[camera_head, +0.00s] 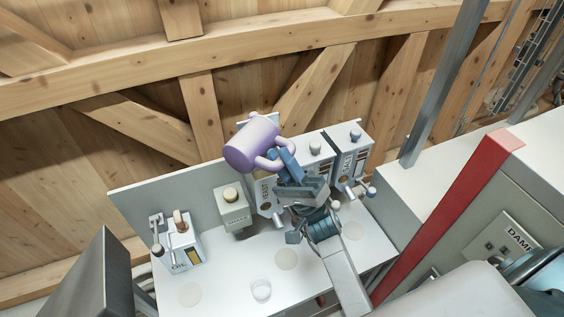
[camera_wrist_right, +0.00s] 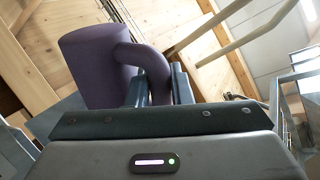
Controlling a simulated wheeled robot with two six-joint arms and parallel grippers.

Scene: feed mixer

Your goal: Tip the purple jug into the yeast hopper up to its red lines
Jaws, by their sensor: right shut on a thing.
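The purple jug (camera_head: 250,146) is in the air, tilted, in front of the top of the back panel. My right gripper (camera_head: 284,162) is shut on its handle. In the right wrist view, the jug (camera_wrist_right: 95,68) is at the left, with its handle between the two fingers (camera_wrist_right: 160,88). The yeast hopper (camera_head: 265,194) stands on the table below the jug, largely hidden by the jug and my right gripper; part of its label shows. I cannot make out its red lines or any flow from the jug. My left gripper is not in view.
The salt hopper (camera_head: 351,162) stands right of my gripper, with another hopper (camera_head: 315,166) between. A boxy unit (camera_head: 233,212) and the oil dispenser (camera_head: 180,248) are left. A red post (camera_head: 450,205) and cabinet bound the right.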

